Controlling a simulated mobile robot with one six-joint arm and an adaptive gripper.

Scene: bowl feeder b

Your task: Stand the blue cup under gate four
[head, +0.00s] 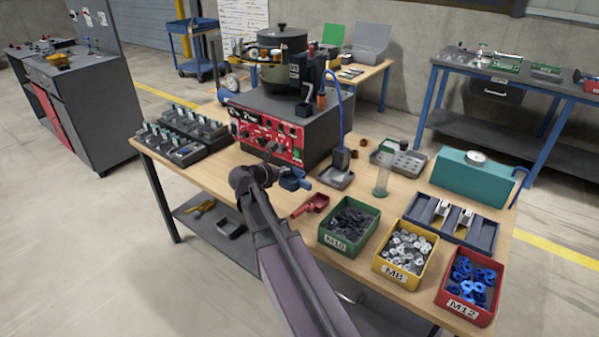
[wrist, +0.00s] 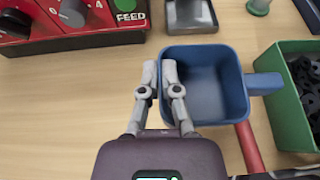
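The blue cup (head: 291,180) is a square, open-topped cup in front of the red control panel. In the wrist view the cup (wrist: 205,85) looks empty, and its handle points right. My gripper (wrist: 159,72) has one finger outside and one inside the cup's left wall, close together with the wall between them. In the head view my gripper (head: 270,172) is at the cup's left side. I cannot tell whether the cup touches the table. Gate four is not clearly identifiable; rows of teal-topped units (head: 180,132) stand at the table's left end.
The red control panel (head: 262,135) stands behind the cup. A red scoop (head: 311,206) and green bin (head: 349,226) lie to its right. A grey tray (head: 335,178) with a nozzle is behind.

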